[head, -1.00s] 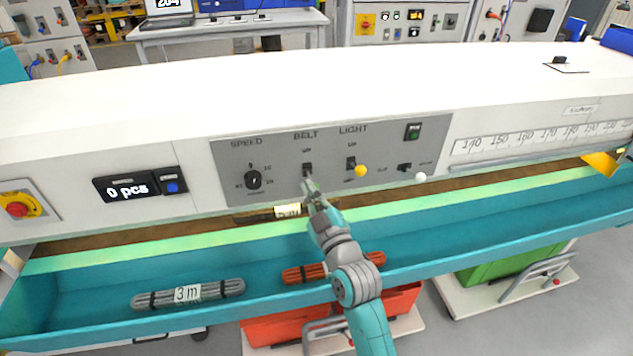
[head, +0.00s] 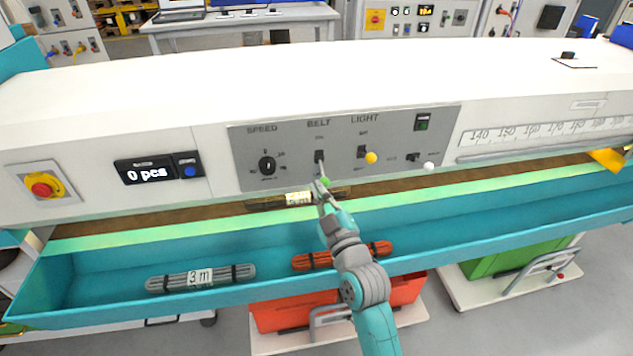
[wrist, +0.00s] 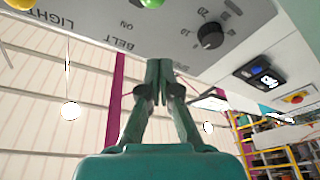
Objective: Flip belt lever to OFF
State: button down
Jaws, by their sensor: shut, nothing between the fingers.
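The belt lever (head: 319,158) is on the grey control panel (head: 250,185) under the word BELT. Its green knob (head: 324,182) sits well below the lever's base in the head view, so the lever appears to point down, away from the ON mark above. The green knob also shows at the top edge of the wrist view (wrist: 151,3). My gripper (head: 322,194) is shut and empty, just below the knob in the head view. Its closed fingertips also show in the wrist view (wrist: 159,62), apart from the knob in the picture. Whether they touch cannot be told.
The light lever's yellow knob (head: 371,157) is close on the right, with a white-knobbed switch (head: 429,166) beyond. The speed dial (head: 267,166) is on the left. Below lies a teal trough (head: 110,270) with a grey 3 m cable bundle (head: 200,278) and an orange bundle (head: 342,256).

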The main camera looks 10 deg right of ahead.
jog(key=s+d+f, duration=0.1)
jog(key=s+f, duration=0.2)
jog(key=f, duration=0.2)
jog(key=shift+s+f, duration=0.15)
jog(key=shift+s, duration=0.2)
jog(key=shift+d, duration=0.1)
jog(key=s+d+f+m+g+h, duration=0.1)
jog(key=s+d+f+m, duration=0.1)
jog(key=s+f, duration=0.65)
jog(key=s+d+f+m+g+h, duration=0.1)
jog(key=s+d+f+m+h, duration=0.2)
jog(key=s, duration=1.1)
jog(key=s+r+m+g, duration=0.3)
jog(key=s, duration=2.1)
jog(key=shift+d+m, duration=0.35)
jog(key=shift+m, duration=0.05)
jog(key=shift+w, duration=0.1)
